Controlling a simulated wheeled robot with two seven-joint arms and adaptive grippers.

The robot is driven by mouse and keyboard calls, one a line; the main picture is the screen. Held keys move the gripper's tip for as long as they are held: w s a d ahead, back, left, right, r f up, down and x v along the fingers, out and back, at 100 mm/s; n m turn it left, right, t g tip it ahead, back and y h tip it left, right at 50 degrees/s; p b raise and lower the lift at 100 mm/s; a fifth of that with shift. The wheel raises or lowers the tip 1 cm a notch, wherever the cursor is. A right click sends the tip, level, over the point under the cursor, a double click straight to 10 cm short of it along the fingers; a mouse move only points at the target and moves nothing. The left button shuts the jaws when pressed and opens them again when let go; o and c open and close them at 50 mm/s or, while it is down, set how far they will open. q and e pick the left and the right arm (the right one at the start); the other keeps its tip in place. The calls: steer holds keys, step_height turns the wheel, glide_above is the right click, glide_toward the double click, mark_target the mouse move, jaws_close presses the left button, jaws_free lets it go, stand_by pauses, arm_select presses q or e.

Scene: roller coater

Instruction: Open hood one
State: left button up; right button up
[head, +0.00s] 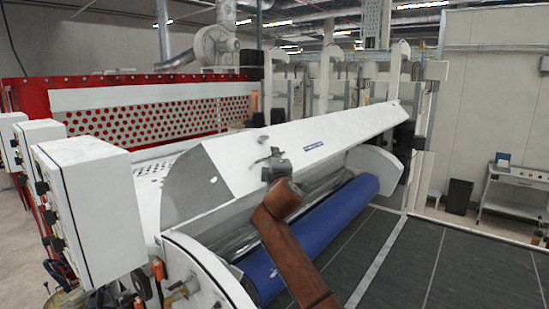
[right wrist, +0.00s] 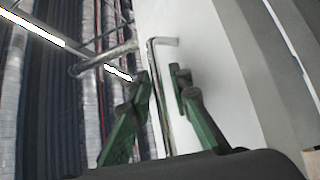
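The white hood (head: 300,142) stretches across the machine above a blue roller (head: 345,205). Its front panel slants, and a gap beneath it shows the roller and shiny metal. My right arm reaches up from the bottom of the head view, with its right gripper (head: 276,165) in front of the hood's panel near the left end. In the right wrist view my right gripper (right wrist: 160,82) has its green fingers apart. A thin bent metal bar (right wrist: 155,100) on the white panel shows between them. I cannot tell whether they touch it. My left gripper is not in view.
White control boxes (head: 95,205) stand at the left, near the hood's end. A dark flat bed (head: 450,265) lies at the right front. A desk (head: 515,185) and a black bin (head: 458,196) are far right.

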steer(key=shift+o, duration=0.5)
steer(key=shift+s, duration=0.1)
steer(key=s+d+f, duration=0.1)
steer(key=s, duration=1)
steer(key=shift+s+d+f, duration=0.2)
steer(key=shift+s+d, duration=0.15)
steer(key=shift+d, duration=0.05)
